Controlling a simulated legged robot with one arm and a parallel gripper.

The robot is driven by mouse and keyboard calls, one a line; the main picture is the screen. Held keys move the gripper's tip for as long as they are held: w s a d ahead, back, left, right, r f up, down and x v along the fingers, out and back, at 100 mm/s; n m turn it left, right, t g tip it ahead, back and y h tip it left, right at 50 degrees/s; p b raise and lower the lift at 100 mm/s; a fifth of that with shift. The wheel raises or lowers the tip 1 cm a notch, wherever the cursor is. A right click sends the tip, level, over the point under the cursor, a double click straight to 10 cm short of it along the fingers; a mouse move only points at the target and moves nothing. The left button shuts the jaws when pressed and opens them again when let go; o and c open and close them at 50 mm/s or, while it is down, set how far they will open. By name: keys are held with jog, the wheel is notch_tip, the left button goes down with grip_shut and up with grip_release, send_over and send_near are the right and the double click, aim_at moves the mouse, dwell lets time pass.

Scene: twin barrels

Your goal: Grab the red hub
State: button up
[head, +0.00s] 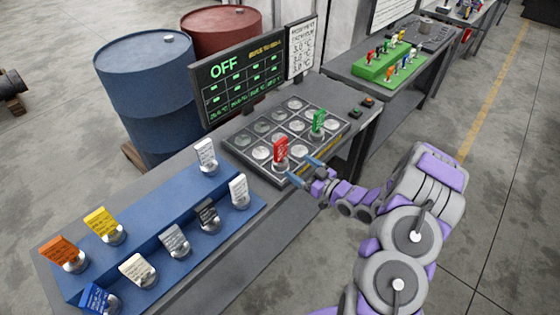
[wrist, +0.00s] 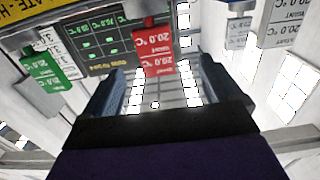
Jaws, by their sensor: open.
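The red hub (head: 281,150), a tag-like red block with white writing on a round metal base, stands upright in the front part of a grey tray with round sockets (head: 232,146). My gripper (head: 304,169) is open and empty just to the right of and in front of it, fingers pointing toward it. In the wrist view the red hub (wrist: 153,50) hangs in the upper middle, beyond and between the two blue fingers (wrist: 160,88). I see no contact. Its base is not clear in the wrist view.
A green hub (head: 318,122) stands in the same tray, back right. A blue stepped rack (head: 185,262) holds several coloured hubs at left. A dark screen reading OFF (head: 238,75) stands behind the tray. Two barrels, blue (head: 155,100) and red (head: 222,38), stand behind.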

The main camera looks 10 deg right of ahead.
aim_at(283, 153)
jog(key=x, duration=0.2)
jog(key=b+x, duration=0.1)
jog(key=x, duration=0.3)
jog(key=shift+w+d+f, duration=0.1)
jog(key=shift+w+d, duration=0.15)
jog(key=shift+d, duration=0.15)
jog(key=shift+w+a+b, duration=0.4)
jog(key=shift+w+a, duration=0.3)
jog(key=shift+a, duration=0.25)
jog(key=w, duration=0.1)
jog(key=w+a+b, duration=0.1)
jog(key=w, duration=0.1)
jog(key=shift+w+a, duration=0.1)
jog(key=shift+a, duration=0.05)
jog(key=shift+w+a, duration=0.2)
grip_shut()
